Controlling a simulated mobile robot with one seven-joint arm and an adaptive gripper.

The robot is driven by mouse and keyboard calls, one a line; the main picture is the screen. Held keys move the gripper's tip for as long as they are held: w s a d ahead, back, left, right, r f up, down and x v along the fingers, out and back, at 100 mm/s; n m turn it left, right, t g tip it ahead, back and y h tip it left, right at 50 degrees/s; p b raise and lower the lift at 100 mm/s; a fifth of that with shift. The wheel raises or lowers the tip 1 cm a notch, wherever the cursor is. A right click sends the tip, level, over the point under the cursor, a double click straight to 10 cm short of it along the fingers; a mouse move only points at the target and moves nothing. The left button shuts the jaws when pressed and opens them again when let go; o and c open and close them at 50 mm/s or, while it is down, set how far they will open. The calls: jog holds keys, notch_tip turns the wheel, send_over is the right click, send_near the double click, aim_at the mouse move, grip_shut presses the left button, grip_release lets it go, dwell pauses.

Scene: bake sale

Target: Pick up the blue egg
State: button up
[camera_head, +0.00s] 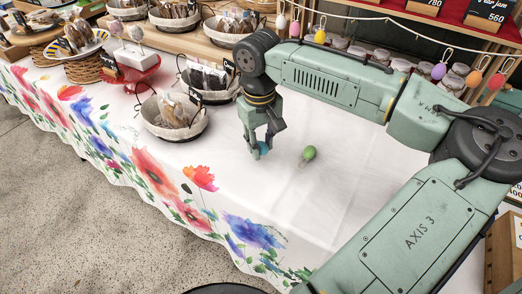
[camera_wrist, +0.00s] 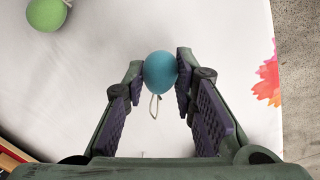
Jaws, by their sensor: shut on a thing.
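The blue egg (camera_wrist: 160,70) has a thin string loop and sits between my fingertips in the wrist view. In the head view the blue egg (camera_head: 262,148) shows only partly, at the tips of my gripper (camera_head: 264,138), low at the tabletop. My gripper (camera_wrist: 160,80) is shut on the egg with a finger at each side. I cannot tell whether the egg still touches the white cloth. A green egg (camera_head: 309,153) lies on the cloth to the right of the gripper; it also shows at the top left of the wrist view (camera_wrist: 46,14).
The table (camera_head: 240,185) has a white cloth with a flowered front edge. A lined basket of wrapped goods (camera_head: 173,117) stands left of my gripper, with another basket (camera_head: 209,80) behind. Several eggs hang from a string at the back right. The cloth in front is clear.

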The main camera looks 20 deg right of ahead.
jog(key=s+a+r+b, duration=0.1)
jog(key=s+a+b, duration=0.1)
jog(key=s+a, duration=0.9)
jog(key=shift+s+r, duration=0.3)
jog(key=shift+r, duration=0.1)
jog(key=shift+w, duration=0.15)
